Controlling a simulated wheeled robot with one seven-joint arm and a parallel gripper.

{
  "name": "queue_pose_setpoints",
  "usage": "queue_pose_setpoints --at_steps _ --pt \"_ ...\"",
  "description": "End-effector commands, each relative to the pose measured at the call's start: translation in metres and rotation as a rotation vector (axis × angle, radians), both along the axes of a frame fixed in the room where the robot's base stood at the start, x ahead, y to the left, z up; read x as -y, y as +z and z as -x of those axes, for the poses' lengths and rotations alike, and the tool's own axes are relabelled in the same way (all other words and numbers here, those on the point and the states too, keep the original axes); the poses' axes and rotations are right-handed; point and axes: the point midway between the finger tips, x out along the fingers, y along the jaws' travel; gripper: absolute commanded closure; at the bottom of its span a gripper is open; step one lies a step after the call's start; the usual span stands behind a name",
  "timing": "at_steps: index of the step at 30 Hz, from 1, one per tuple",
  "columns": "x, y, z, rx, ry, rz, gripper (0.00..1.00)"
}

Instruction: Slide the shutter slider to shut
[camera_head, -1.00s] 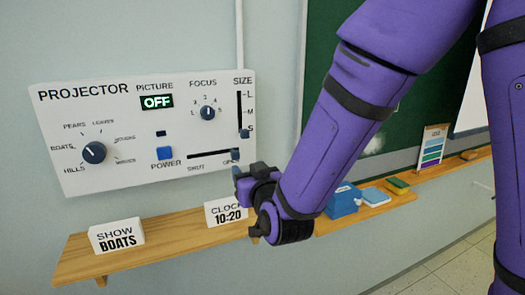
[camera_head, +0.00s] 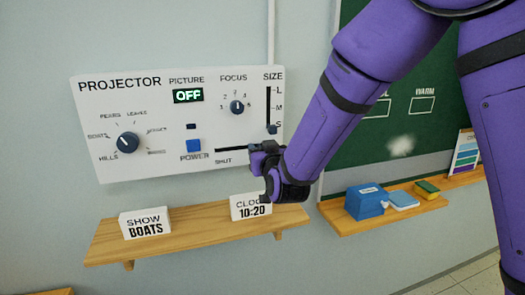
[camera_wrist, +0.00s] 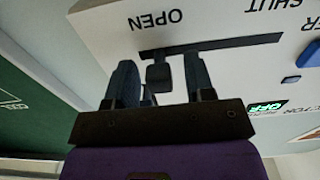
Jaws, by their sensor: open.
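The white projector panel (camera_head: 110,165) is on the wall. Its shutter slot (camera_head: 233,149) runs level along the lower right, with "SHUT" under its left end. In the wrist view, the slot (camera_wrist: 235,43) appears upside down, and the dark slider knob (camera_wrist: 158,76) sits at the "OPEN" end. My gripper (camera_head: 259,148) is at the slot's right end and hides the knob in the head view. In the wrist view, my gripper (camera_wrist: 160,78) is open, with one finger on each side of the knob. Gaps show between the knob and both fingers.
The size slider (camera_head: 272,129) is just above my gripper. A wooden shelf (camera_head: 190,222) below holds a boats sign (camera_head: 146,224) and a clock sign (camera_head: 250,206). A blue box (camera_head: 366,201) stands on the ledge at right. The panel left of my gripper is clear along the slot.

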Motion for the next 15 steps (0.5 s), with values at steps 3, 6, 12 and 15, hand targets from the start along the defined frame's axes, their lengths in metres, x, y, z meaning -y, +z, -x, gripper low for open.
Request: queue_pose_setpoints --at_steps 3,6,12,15 --pt "0.0001 0.0 0.0001 0.0 0.0 0.0 0.51" --pt "0.0002 0.0001 0.0002 0.0 0.0 0.0 0.67" --pt "0.0002 0.0001 0.0002 0.0 0.0 0.0 1.0" --pt "-0.0012 0.0001 0.0006 0.0 0.001 0.0 1.0"
